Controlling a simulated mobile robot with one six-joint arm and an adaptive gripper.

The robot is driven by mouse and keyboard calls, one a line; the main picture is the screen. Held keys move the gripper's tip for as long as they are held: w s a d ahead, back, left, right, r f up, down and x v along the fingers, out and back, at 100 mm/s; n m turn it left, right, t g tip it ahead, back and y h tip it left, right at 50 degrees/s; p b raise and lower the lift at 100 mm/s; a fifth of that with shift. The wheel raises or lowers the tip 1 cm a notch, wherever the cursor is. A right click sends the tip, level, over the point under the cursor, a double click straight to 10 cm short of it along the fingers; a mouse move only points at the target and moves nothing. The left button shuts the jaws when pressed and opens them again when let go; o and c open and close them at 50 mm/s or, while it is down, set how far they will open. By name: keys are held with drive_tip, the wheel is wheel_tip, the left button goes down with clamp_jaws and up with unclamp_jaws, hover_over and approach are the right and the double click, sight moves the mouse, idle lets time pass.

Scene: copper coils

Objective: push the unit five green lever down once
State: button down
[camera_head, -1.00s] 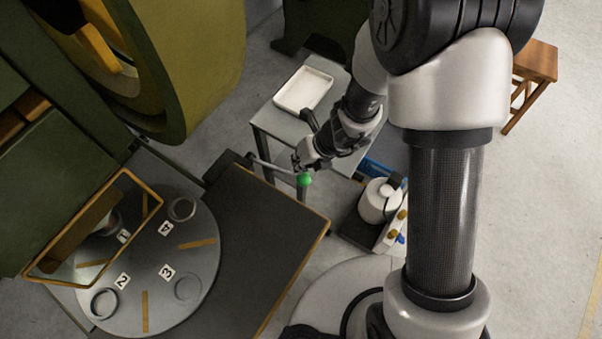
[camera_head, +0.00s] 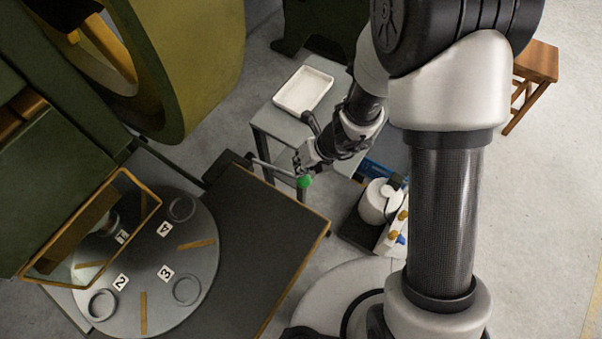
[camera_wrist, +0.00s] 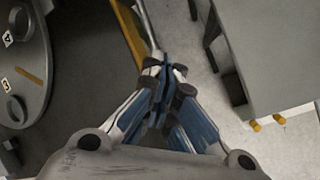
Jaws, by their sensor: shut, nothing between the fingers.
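The green lever knob (camera_head: 304,182) sits at the end of a grey metal rod (camera_head: 272,166) that reaches out past the right side of the dark table. My gripper (camera_head: 300,164) is shut and empty, right above the knob at the rod's end. They look very close or touching; I cannot tell contact for certain. In the wrist view my closed fingertips (camera_wrist: 164,66) lie at the end of the rod (camera_wrist: 147,22), and the knob is hidden there.
A dark table (camera_head: 262,222) with a grey numbered disc (camera_head: 203,262) stands left. Behind it is an olive wheel (camera_head: 222,62). A grey side table (camera_head: 268,120) holds a white tray (camera_head: 303,90). A white-lidded pot (camera_head: 376,200) and a control box (camera_head: 394,236) stand to the right.

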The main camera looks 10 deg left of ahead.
drive_tip(key=shift+s+d+f+b, duration=0.1)
drive_tip(key=shift+d+f+b, duration=0.15)
drive_tip(key=shift+f+b, duration=0.35)
idle(0.6)
drive_tip(key=shift+s+d+f, duration=0.1)
drive_tip(key=shift+d+f, duration=0.1)
drive_tip(key=shift+f, duration=0.45)
drive_tip(key=shift+s+d+f, duration=0.1)
drive_tip(key=shift+d+f, duration=0.1)
drive_tip(key=shift+f, duration=0.45)
idle(1.1)
idle(0.3)
drive_tip(key=shift+w+a+r+p, duration=0.15)
drive_tip(key=shift+a+r+p, duration=0.15)
drive_tip(key=shift+r+p, duration=0.65)
drive_tip(key=shift+w+a+r+p, duration=0.1)
drive_tip(key=shift+a+r+p, duration=0.25)
drive_tip(key=shift+r+p, duration=0.65)
drive_tip(key=shift+w+a+r+p, duration=0.15)
drive_tip(key=shift+a+r+p, duration=0.15)
drive_tip(key=shift+r+p, duration=0.65)
drive_tip(key=shift+f, duration=0.15)
drive_tip(key=r+p, duration=0.1)
drive_tip(key=a+r+p, duration=0.1)
drive_tip(key=r+p, duration=0.2)
drive_tip(key=p, duration=0.1)
drive_tip(key=shift+w+a+r, duration=0.35)
drive_tip(key=shift+r, duration=0.05)
